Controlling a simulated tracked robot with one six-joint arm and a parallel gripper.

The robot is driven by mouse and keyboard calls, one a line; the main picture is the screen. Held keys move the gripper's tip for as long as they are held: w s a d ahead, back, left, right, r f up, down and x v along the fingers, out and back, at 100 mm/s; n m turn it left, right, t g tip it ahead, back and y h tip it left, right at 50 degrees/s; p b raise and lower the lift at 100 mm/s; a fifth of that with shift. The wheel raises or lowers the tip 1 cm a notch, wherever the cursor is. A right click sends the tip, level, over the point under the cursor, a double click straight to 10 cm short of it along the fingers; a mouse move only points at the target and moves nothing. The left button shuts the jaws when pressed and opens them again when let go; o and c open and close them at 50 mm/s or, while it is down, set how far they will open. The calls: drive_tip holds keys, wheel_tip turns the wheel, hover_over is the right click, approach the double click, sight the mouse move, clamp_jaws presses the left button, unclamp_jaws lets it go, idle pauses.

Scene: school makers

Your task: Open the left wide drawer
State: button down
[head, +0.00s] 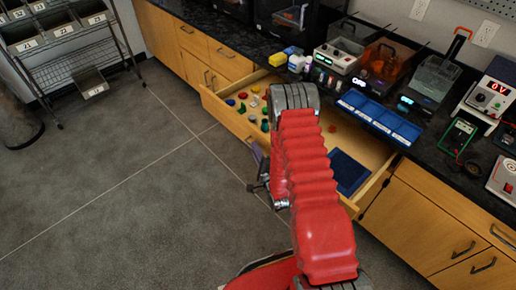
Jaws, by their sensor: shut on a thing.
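The wide wooden drawer (224,113) under the dark counter is pulled well out, and its inside shows from above. Its front runs diagonally from the left towards the lower right, and my red arm crosses over its middle. My gripper (262,177) is low at the outer side of the drawer front, partly covered by my arm. It is shut at the drawer's handle; the handle itself and the fingertips' contact are hidden.
Several small coloured pieces (243,107) and a dark blue tray (347,172) lie in the drawer. A blue divided bin (378,117) sits at the counter edge. Closed cabinets (425,225) stand at right. The grey floor (130,180) at left is clear up to a wire rack (75,50).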

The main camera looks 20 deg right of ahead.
drive_tip(key=shift+s+f, duration=0.25)
drive_tip(key=shift+f, duration=0.1)
drive_tip(key=c, duration=2.2)
unclamp_jaws()
drive_tip(key=o, duration=0.3)
drive_tip(key=shift+w+r, duration=0.15)
drive_tip(key=shift+r, duration=0.05)
drive_tip(key=shift+o, duration=0.2)
drive_tip(key=s+r, duration=0.1)
drive_tip(key=s, duration=1.2)
drive_tip(key=shift+s+d, duration=0.3)
drive_tip(key=shift+s, duration=0.05)
